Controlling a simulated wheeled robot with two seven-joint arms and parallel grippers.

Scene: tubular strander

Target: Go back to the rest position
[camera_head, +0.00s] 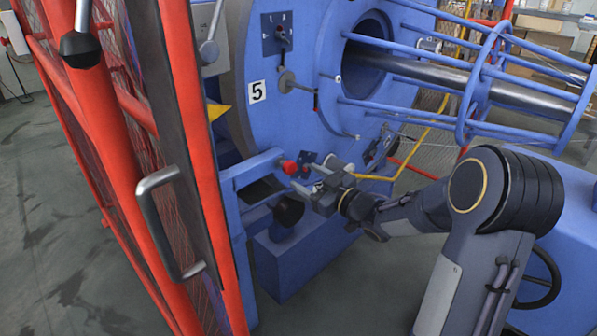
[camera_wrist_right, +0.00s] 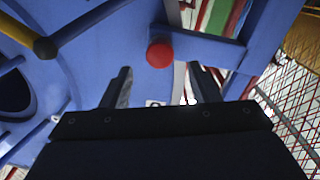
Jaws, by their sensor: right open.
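My right gripper (camera_head: 303,180) is in front of the blue machine, at the end of my dark right arm that comes in from the right. It is open and empty. In the right wrist view its two dark fingers (camera_wrist_right: 158,75) stand well apart. A red knob (camera_head: 289,167) on the machine is just left of the fingertips in the head view. In the wrist view the red knob (camera_wrist_right: 160,53) shows beyond the gap between the fingers; I cannot tell the exact distance. My left gripper is not in view.
A red-framed mesh door (camera_head: 195,110) with a grey handle (camera_head: 160,225) stands at the left. Grey floor (camera_head: 40,200) is free beyond it.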

